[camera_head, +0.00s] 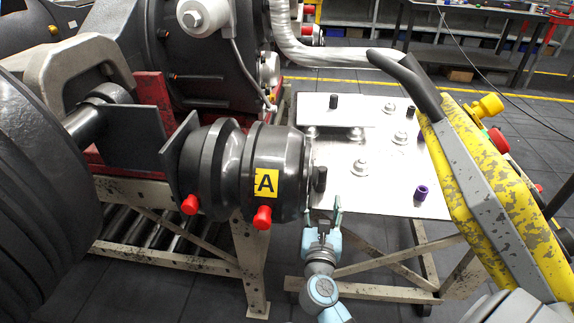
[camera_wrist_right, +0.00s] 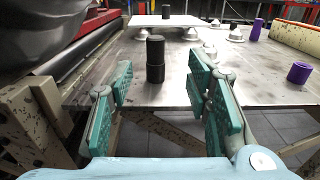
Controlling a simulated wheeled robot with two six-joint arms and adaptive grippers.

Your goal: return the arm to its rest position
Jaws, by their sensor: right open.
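My right gripper (camera_head: 322,211) is low in the middle of the head view, at the near left corner of a metal-topped table (camera_head: 385,190). Its teal fingers are spread apart with nothing between them, as the right wrist view also shows. A black cylinder (camera_head: 320,178) stands on the table just beyond the fingertips. It also shows in the right wrist view (camera_wrist_right: 155,60), ahead of the open jaws and apart from them. My left gripper is not in view.
A big dark axle hub (camera_head: 205,165) with a yellow "A" label and red caps is just left of the gripper. A raised plate, several metal studs and a purple cylinder (camera_head: 421,193) are on the table. A yellow worn beam (camera_head: 490,190) stands right. Floor shows below.

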